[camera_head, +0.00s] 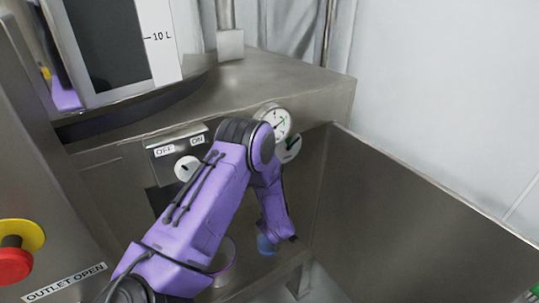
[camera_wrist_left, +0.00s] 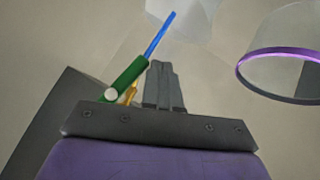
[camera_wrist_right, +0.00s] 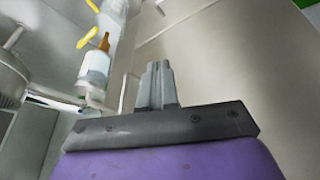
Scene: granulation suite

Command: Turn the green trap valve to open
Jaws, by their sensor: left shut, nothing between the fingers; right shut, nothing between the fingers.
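A green bar-shaped handle (camera_wrist_left: 127,73), likely the trap valve, shows in the left wrist view. It slants up to the right, with a pale round piece at its lower end and a brass-coloured part (camera_wrist_left: 131,93) beside it. A blue rod (camera_wrist_left: 159,36) extends from its upper end. My left gripper (camera_wrist_left: 161,66) is shut and empty, just right of the handle; I cannot tell whether they touch. In the head view my left arm bends down in front of the steel cabinet, and the handle cannot be made out there. My right gripper (camera_wrist_right: 158,66) is shut and empty, in the right wrist view.
A clear vessel with a purple rim (camera_wrist_left: 241,67) is right of my left gripper. The cabinet carries an OFF/ON knob (camera_head: 187,168) and a gauge (camera_head: 275,121). A red stop button (camera_head: 14,265) is at left. A steel panel (camera_head: 410,205) bounds the right. A labelled bottle (camera_wrist_right: 94,69) is near my right gripper.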

